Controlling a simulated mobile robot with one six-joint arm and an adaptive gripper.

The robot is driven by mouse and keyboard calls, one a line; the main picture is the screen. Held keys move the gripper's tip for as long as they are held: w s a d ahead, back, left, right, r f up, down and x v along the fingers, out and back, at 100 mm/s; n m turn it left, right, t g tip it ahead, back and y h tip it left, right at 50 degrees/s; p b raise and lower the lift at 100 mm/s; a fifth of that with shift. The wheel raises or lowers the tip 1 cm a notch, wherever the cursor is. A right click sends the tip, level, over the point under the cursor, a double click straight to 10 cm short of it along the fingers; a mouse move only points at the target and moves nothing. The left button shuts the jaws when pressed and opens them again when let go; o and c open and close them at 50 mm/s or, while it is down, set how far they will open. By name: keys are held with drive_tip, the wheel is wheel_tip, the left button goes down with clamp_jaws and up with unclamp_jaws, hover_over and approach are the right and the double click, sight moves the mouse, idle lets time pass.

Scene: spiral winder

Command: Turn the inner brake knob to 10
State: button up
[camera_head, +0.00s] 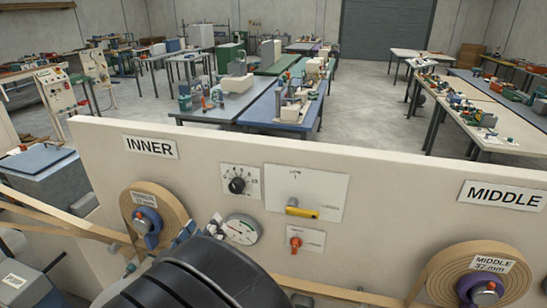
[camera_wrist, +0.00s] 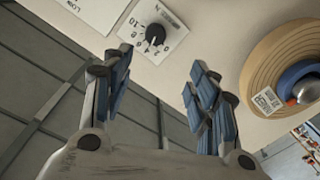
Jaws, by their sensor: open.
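The inner brake knob (camera_head: 237,185) is a round black knob on a white scale plate, right of the INNER sign (camera_head: 150,147). In the wrist view the knob (camera_wrist: 155,34) sits at the upper middle, with scale numbers up to 10 beside it. I cannot tell clearly which number its mark points to. My gripper (camera_wrist: 160,75) is open and empty, its blue-padded fingers spread below the knob in the picture and apart from it. In the head view my gripper (camera_head: 200,229) is partly hidden by my black arm, below and left of the knob.
A tape roll with a blue hub (camera_head: 146,220) is left of my gripper. A round gauge (camera_head: 240,230) is just right of it. A yellow handle (camera_head: 301,209) and a red knob (camera_head: 296,243) are further right. The MIDDLE roll (camera_head: 488,257) is far right.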

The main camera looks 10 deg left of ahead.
sight(234, 187)
drive_tip(key=shift+h, duration=0.3)
drive_tip(key=w, duration=0.5)
drive_tip(key=w+d, duration=0.1)
drive_tip(key=w, duration=0.5)
drive_tip(key=w+b, duration=0.1)
drive_tip(key=w, duration=0.4)
drive_tip(key=shift+w+d, duration=0.15)
drive_tip(key=shift+d, duration=0.1)
drive_tip(key=shift+c, duration=0.3)
drive_tip(key=c, duration=1)
